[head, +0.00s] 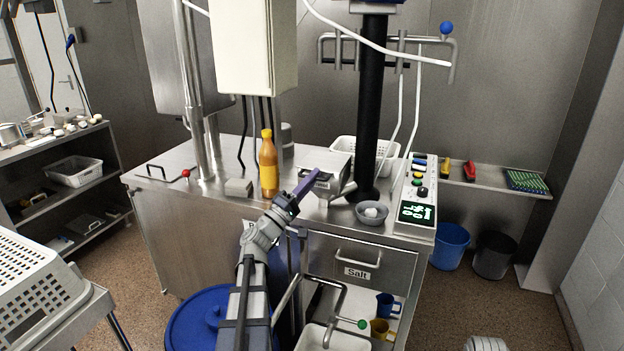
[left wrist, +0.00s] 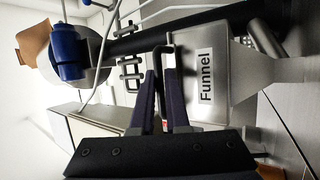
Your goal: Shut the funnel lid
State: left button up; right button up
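A steel funnel part stands on the steel counter, and its top (head: 328,161) shows behind my left gripper in the head view. In the left wrist view its plate with the label "Funnel" (left wrist: 205,76) is close, just right of the fingers. A thin black bar handle (left wrist: 176,47) is at the fingertips. My left gripper (head: 312,178) reaches over the counter's front edge to this part; it also shows in the left wrist view (left wrist: 161,75). A narrow gap shows between its dark fingers. Whether they clamp the handle is unclear. My right gripper is out of view.
An orange bottle (head: 268,168) stands left of the gripper, beside a small grey block (head: 238,188). A grey bowl (head: 371,213) and a control panel (head: 417,195) are to the right. A black column (head: 372,100) rises behind. A "Salt" drawer (head: 360,262) is below.

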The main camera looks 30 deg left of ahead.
pick_arm(q)
jog(key=shift+o, duration=0.2)
jog(key=shift+f, duration=0.1)
jog(key=b+v, duration=0.3)
jog(key=v, duration=0.4)
jog(key=shift+s+b, duration=0.3)
jog(key=shift+s, duration=0.05)
jog(key=shift+f, duration=0.1)
